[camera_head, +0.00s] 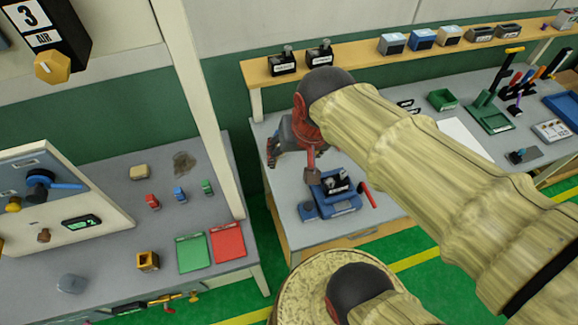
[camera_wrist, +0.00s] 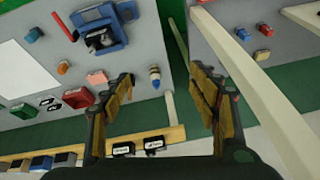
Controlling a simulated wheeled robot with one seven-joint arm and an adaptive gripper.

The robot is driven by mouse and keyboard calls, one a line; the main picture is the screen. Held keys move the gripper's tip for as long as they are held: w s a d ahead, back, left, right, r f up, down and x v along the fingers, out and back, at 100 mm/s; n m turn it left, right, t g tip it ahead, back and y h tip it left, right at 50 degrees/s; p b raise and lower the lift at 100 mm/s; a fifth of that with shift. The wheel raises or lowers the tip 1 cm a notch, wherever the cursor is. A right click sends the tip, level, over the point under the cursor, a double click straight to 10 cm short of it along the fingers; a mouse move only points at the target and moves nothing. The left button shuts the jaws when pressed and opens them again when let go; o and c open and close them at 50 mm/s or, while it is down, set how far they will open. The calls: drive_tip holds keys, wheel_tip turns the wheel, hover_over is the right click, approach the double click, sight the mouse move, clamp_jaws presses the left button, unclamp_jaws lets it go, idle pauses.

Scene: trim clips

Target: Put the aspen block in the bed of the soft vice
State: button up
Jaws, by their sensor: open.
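The blue soft vice (camera_head: 344,207) stands on the middle bench below my gripper, with dark parts on top and a red handle beside it. It also shows at the top of the wrist view (camera_wrist: 113,36). My gripper (camera_head: 291,160) is above this bench, to the left of the vice. I cannot tell which piece is the aspen block. A pale beige block (camera_head: 139,171) lies on the left bench, and a pinkish block (camera_wrist: 97,77) lies near the vice in the wrist view.
The left bench holds small red, blue and green pieces, a green mat (camera_head: 192,253) and a red mat (camera_head: 228,243). A pale post (camera_head: 200,110) rises between the benches. A wooden shelf (camera_head: 360,52) with labelled black holders runs behind. A blue-topped cylinder (camera_wrist: 155,76) stands near my gripper.

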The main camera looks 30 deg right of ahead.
drive_tip(key=s+a+r+n+t, duration=0.1)
drive_tip(key=s+a+r+n, duration=0.1)
drive_tip(key=s+a+n, duration=0.2)
drive_tip(key=shift+r+n+y, duration=0.3)
drive_tip(key=shift+r+n, duration=0.05)
drive_tip(key=shift+n, duration=0.05)
wheel_tip(320, 180, down, 11)
drive_tip(key=b, duration=1.1)
drive_tip(key=shift+c, duration=1)
